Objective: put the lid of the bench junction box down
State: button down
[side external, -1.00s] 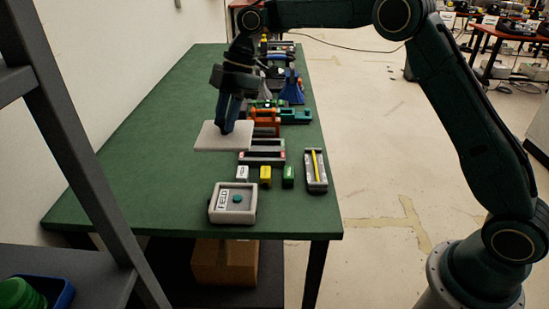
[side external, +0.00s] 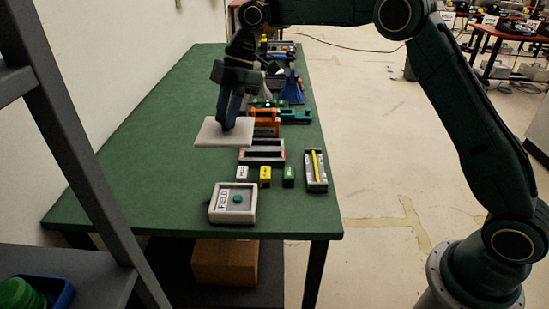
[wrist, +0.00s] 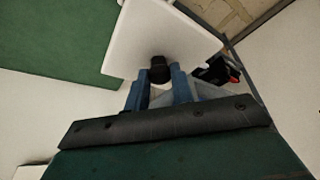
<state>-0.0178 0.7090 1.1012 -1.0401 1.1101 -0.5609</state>
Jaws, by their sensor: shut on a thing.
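A flat, pale square lid (side external: 210,139) is in my gripper (side external: 225,128). In the wrist view, the two blue fingers of my gripper (wrist: 160,82) stand on either side of a dark knob (wrist: 159,68) on the pale lid (wrist: 150,30), shut on it. In the side view the lid is over the green bench top, left of the row of parts. Whether it touches the bench or hangs just above it is hard to tell. I cannot pick out the junction box's body with certainty.
A grey box marked FIELD (side external: 221,208) sits at the bench's near end. Small white, yellow and green blocks (side external: 265,174), a dark open frame (side external: 262,150) and a narrow tray (side external: 316,170) are to the right. The green bench (side external: 130,160) is clear on the left.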

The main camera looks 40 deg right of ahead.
jog(key=shift+s+d+f, duration=0.1)
jog(key=shift+s+d, duration=0.2)
jog(key=shift+d, duration=0.15)
jog(key=s+d+f, duration=0.4)
jog(key=s+d, duration=0.5)
jog(key=shift+s, duration=0.3)
jog(key=shift+d, duration=0.1)
notch_tip(320, 180, down, 16)
jog(key=shift+r, duration=0.15)
jog(key=shift+f, duration=2.15)
jog(key=shift+f, duration=0.1)
